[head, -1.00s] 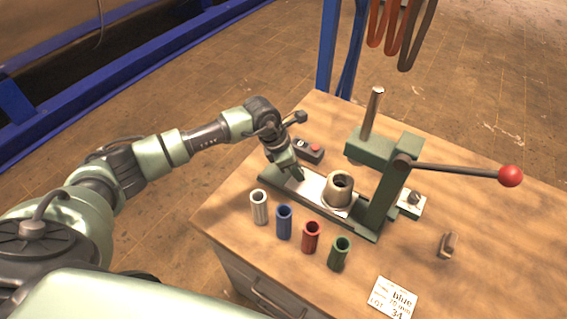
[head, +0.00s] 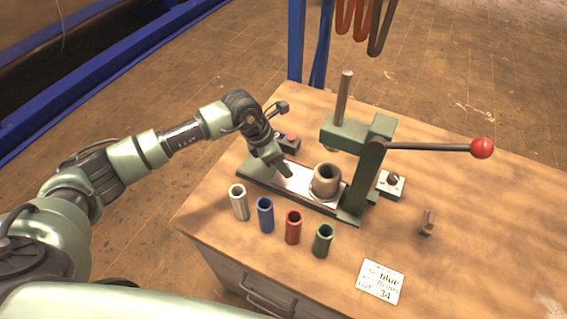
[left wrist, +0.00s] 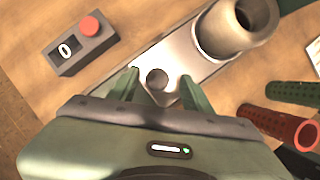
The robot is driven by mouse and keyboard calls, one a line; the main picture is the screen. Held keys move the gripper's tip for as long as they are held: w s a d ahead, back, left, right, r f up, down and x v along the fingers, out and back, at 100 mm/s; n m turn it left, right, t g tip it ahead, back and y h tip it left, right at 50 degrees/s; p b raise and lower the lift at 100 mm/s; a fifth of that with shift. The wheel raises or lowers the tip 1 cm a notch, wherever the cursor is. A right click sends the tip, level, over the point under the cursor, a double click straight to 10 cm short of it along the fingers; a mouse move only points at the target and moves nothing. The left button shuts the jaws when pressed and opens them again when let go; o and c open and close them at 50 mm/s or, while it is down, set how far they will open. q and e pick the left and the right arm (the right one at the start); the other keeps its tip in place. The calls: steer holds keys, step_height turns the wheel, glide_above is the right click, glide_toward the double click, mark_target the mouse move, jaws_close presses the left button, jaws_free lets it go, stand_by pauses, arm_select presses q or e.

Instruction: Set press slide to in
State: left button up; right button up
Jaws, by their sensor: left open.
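The press (head: 365,165) is a green frame with a post, a lever and a long base on the wooden bench. Its slide (head: 298,184) is a pale metal plate lying along the base, with a thick grey ring holder (head: 326,182) on its right part, close to the press column. In the left wrist view the slide (left wrist: 181,60) has a small round knob or hole (left wrist: 157,79) near its end. My left gripper (head: 283,172) is open over the slide's left end; in the left wrist view its fingers (left wrist: 160,86) sit either side of the round feature. Contact cannot be told. My right gripper is out of view.
Several tubes, white (head: 239,203), blue (head: 265,215), red (head: 293,227) and green (head: 322,240), stand in front of the base. A button box (head: 287,143) is behind it. The red-knobbed lever (head: 430,147) sticks out right. A label card (head: 381,282) lies at the front.

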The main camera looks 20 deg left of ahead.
arm_select(q)
steer(key=b+v, duration=0.1)
steer(key=v, duration=0.5)
steer(key=shift+r+b, duration=0.4)
steer(key=shift+r, duration=0.05)
steer(key=shift+s+a, duration=0.1)
steer(key=shift+s, duration=0.05)
